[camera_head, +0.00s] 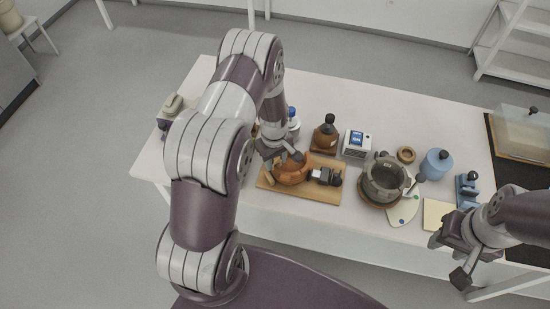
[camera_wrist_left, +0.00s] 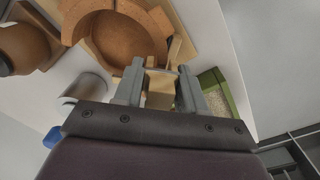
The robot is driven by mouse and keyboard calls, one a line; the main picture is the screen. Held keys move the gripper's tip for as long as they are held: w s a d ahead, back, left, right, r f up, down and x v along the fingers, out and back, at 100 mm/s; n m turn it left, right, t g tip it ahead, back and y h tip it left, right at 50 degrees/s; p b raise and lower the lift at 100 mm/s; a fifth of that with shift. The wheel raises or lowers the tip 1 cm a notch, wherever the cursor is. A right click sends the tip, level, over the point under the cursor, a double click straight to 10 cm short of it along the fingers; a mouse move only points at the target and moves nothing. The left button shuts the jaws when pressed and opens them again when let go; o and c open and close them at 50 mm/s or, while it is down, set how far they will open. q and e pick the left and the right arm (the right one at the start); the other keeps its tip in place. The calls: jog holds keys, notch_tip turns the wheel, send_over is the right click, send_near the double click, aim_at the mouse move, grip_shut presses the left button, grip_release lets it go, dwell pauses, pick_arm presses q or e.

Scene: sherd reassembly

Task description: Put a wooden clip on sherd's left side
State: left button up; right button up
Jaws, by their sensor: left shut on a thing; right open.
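An orange-brown broken pot (camera_head: 291,174) sits on a wooden board (camera_head: 322,195), with a black-and-grey holder at its right. In the left wrist view the pot (camera_wrist_left: 122,38) appears as an open bowl with a raised, uneven wall. My left gripper (camera_head: 284,160) is at the pot's left and back side. In the left wrist view my left gripper (camera_wrist_left: 161,88) is shut on a tan wooden clip (camera_wrist_left: 160,86), close to the pot's rim. I cannot tell whether the clip touches the pot. My right gripper (camera_head: 449,258) is open and empty off the table's front right edge.
A green box (camera_wrist_left: 226,92) lies beside my left fingers. The table's front left is bare.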

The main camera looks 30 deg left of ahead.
pick_arm(q)
jog(key=shift+f+b, duration=0.4)
jog(key=shift+f, duration=0.25)
dwell(0.6)
jog(key=o, duration=0.8)
jog(key=shift+r+p, duration=1.95)
jog(key=shift+r, duration=0.4)
